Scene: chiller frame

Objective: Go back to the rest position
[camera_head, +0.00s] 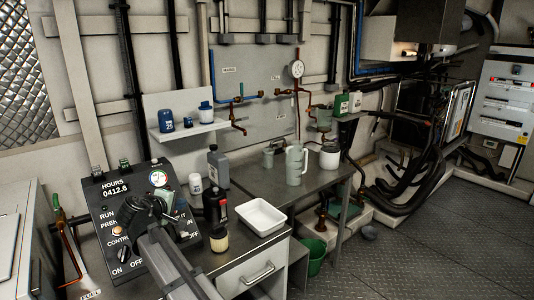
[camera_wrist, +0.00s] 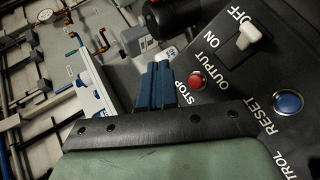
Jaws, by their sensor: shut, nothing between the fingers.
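My gripper (camera_wrist: 155,82) shows in the wrist view as two blue fingers close together, shut and empty. They lie in front of the black control panel (camera_wrist: 225,80), beside its red STOP button (camera_wrist: 197,80); I cannot tell whether they touch the panel. In the head view my arm reaches up from the bottom edge and its end is over the control panel (camera_head: 100,200), covering part of its face. The fingertips are hard to make out there.
A white tray (camera_head: 262,218), a grey bottle (camera_head: 218,168) and a dark red-and-black bottle (camera_head: 216,212) stand right of the panel. A wall shelf (camera_head: 190,131) holds blue and white containers. A metal table (camera_head: 300,187) carries a pale jug (camera_head: 296,164). Open floor (camera_head: 420,235) lies at right.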

